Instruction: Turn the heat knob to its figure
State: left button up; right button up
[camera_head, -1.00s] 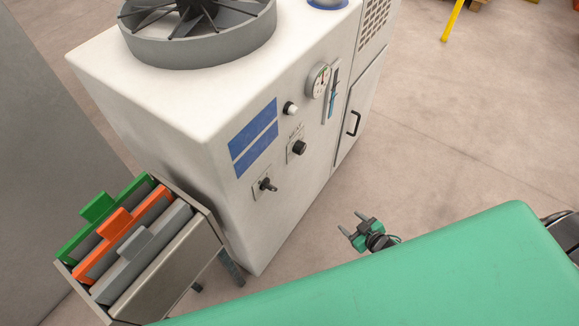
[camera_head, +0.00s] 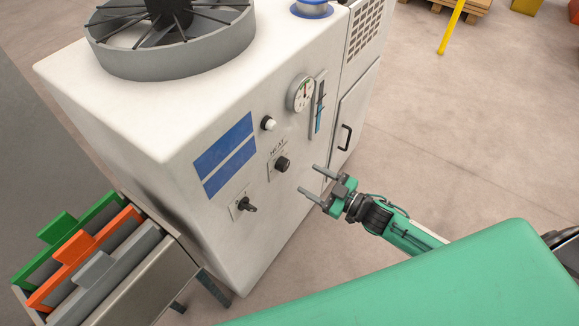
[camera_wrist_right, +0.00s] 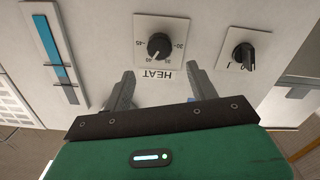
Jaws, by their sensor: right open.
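The heat knob (camera_head: 282,164) is a round black knob on a small square plate on the white machine's front. In the right wrist view the knob (camera_wrist_right: 159,46) sits above the upside-down word HEAT, with figures such as 30 and 45 around it. My right gripper (camera_head: 311,180) is open and empty, its two fingers pointing toward the knob and apart from it. In the right wrist view the fingers (camera_wrist_right: 163,85) stand on either side of the HEAT label, short of the knob. My left gripper is not in view.
A black rotary switch (camera_head: 246,205) sits lower left of the knob. A white button (camera_head: 268,124), a round gauge (camera_head: 301,93) and a blue level strip (camera_head: 319,105) are above. A bin of coloured folders (camera_head: 75,250) stands at left.

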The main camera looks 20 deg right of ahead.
aim_at(286, 166)
jog(key=x, duration=0.7)
jog(key=shift+w+a, duration=0.15)
jog(key=shift+w, duration=0.1)
jog(key=shift+w+a, duration=0.25)
jog(key=c, duration=1)
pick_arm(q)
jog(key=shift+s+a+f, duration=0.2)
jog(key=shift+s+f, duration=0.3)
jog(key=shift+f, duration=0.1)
